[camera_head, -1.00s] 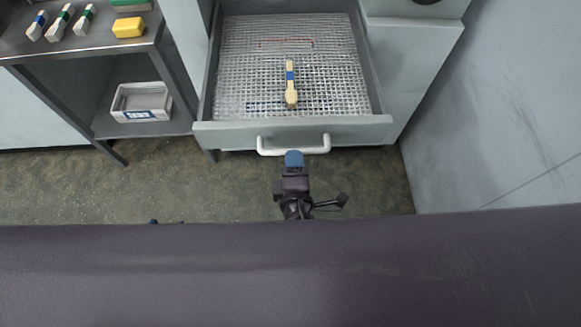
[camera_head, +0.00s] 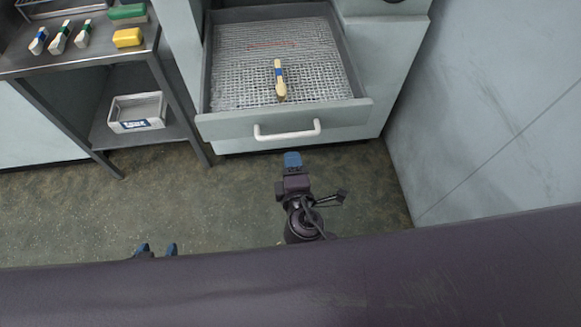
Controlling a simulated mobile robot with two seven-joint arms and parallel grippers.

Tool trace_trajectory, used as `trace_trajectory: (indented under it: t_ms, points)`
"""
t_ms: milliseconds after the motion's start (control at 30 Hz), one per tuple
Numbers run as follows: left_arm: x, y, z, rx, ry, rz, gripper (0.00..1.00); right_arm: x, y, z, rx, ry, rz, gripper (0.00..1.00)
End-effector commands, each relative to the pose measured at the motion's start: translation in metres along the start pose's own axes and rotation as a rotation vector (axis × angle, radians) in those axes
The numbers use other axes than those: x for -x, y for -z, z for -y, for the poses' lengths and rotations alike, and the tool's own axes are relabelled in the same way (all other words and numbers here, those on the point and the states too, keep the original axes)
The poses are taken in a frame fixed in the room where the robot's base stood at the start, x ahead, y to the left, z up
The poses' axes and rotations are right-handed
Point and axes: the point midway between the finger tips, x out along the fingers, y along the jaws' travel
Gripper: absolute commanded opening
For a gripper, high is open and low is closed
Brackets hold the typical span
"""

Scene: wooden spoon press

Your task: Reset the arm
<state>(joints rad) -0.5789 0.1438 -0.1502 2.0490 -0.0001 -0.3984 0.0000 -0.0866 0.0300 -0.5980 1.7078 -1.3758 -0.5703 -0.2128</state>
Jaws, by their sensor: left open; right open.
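My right gripper (camera_head: 292,161) is in front of the open drawer, a little below its white handle (camera_head: 287,130), and apart from it. Its blue fingertips overlap from this angle, and nothing shows held in it. My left gripper (camera_head: 157,249) is low at the left, above the floor. Its two blue fingertips stand apart with nothing between them, and the rest of it is mostly hidden behind my body. The drawer (camera_head: 230,132) is pulled out. A light wooden brush-like piece with a blue band (camera_head: 280,82) lies on the mesh-patterned bottom of the drawer.
A metal table (camera_head: 70,62) at the left holds several banded brush-like pieces, a yellow block (camera_head: 128,38) and a green block (camera_head: 127,13). A white bin (camera_head: 137,112) sits on its lower shelf. A grey wall (camera_head: 490,110) stands at the right. Floor below the drawer is clear.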

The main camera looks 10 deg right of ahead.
Motion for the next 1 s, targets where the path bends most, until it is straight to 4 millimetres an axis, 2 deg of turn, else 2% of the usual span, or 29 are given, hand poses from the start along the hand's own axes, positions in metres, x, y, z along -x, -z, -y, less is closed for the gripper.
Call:
trace_trajectory:
  t_ms: [700,867,1000]
  points:
    - [-0.003,0.012,0.0,-0.006,-0.003,-0.023,0.55,0.0,0.0,0.0,-0.014,0.0,-0.004,0.41]
    - [-0.002,0.011,0.001,-0.008,-0.003,-0.02,0.55,-0.001,0.005,0.001,-0.169,0.047,-0.039,0.41]
    - [-0.001,0.008,0.001,-0.007,-0.002,-0.014,0.55,-0.005,-0.006,-0.004,-0.413,0.108,-0.054,0.41]
